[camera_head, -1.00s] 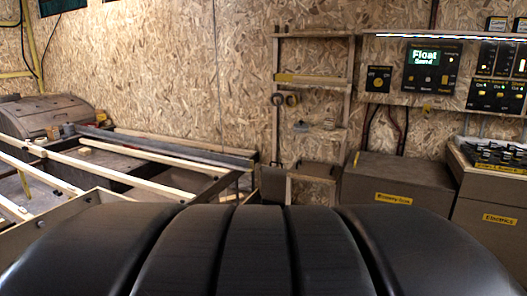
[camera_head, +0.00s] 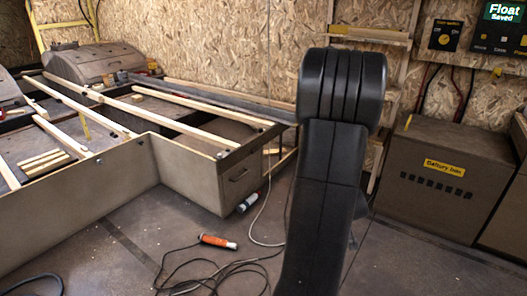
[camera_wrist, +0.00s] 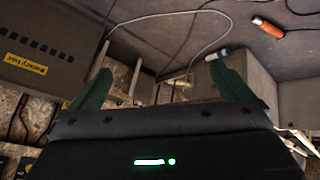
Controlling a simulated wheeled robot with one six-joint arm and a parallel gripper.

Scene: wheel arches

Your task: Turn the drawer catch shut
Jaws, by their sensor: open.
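In the head view, a brown drawer front (camera_head: 237,187) with a small dark handle (camera_head: 238,174) is set in the end of the low wooden bed frame. I cannot make out the catch or how it is turned. In the wrist view, the two green fingers of my gripper (camera_wrist: 160,70) are spread apart with nothing between them. A plain brown panel (camera_wrist: 253,72) shows just beyond the right finger; I cannot tell if it is the drawer front. In the head view my gripper is hidden behind my dark arm.
A battery box (camera_head: 440,185) stands at the right. Wooden slats (camera_head: 160,113) span the frame. The front right floor is clear.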

